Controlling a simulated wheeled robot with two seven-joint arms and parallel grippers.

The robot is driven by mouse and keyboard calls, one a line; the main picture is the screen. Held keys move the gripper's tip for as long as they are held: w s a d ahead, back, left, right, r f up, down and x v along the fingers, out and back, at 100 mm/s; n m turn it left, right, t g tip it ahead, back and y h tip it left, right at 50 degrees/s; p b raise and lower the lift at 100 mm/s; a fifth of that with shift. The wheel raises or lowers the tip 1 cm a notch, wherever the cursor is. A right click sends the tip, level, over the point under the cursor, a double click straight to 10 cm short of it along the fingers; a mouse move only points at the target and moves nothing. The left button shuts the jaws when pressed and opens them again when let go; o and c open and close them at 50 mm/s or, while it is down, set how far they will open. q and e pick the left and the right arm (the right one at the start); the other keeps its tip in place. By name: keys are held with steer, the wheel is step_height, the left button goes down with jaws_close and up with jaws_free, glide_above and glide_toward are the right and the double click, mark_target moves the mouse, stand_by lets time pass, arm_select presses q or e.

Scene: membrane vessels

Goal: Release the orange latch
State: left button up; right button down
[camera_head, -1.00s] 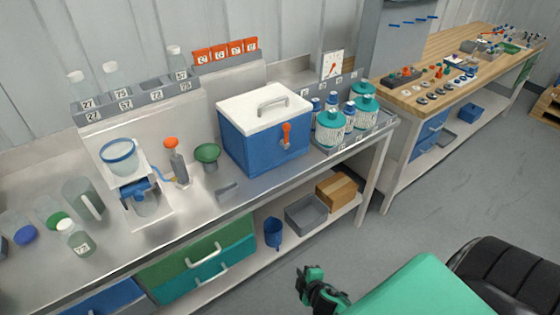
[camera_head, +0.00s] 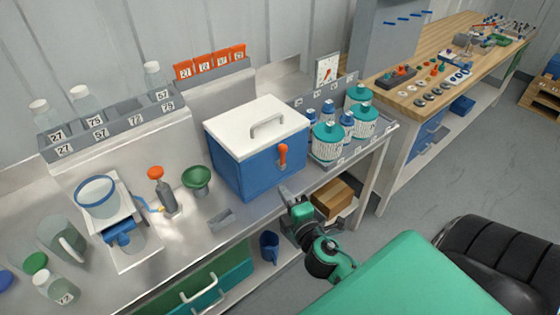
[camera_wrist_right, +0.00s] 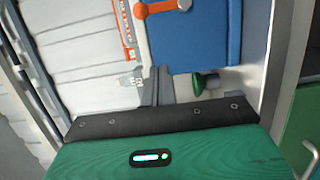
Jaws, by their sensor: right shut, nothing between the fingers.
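The orange latch (camera_head: 282,155) is on the front of a blue cooler box (camera_head: 240,165) with a white lid (camera_head: 258,128), on the steel bench. In the right wrist view the latch (camera_wrist_right: 162,8) shows at the top edge, partly cut off, beyond the shut fingertips (camera_wrist_right: 157,72). My left gripper is not in view.
Teal-capped jars (camera_head: 327,140) and blue-capped bottles stand right of the box in a tray. A small grey block (camera_head: 220,219) lies near the bench's front edge.

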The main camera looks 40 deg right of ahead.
mark_target(283, 157)
steer(key=w+p, duration=0.1)
steer(key=w, duration=0.2)
steer(key=w+d+p, duration=0.1)
steer(key=w, duration=0.2)
steer(key=w+p, duration=0.2)
steer(key=w, duration=0.1)
steer(key=shift+w+d+r, duration=0.15)
steer(key=shift+w+d, duration=0.1)
steer(key=shift+d, duration=0.05)
steer(key=d, duration=0.1)
steer(key=d+p, duration=0.1)
steer(key=d, duration=0.1)
steer(key=shift+w, duration=0.35)
steer(key=shift+d+f, duration=0.2)
steer(key=shift+d, duration=0.35)
steer(key=shift+w, duration=0.1)
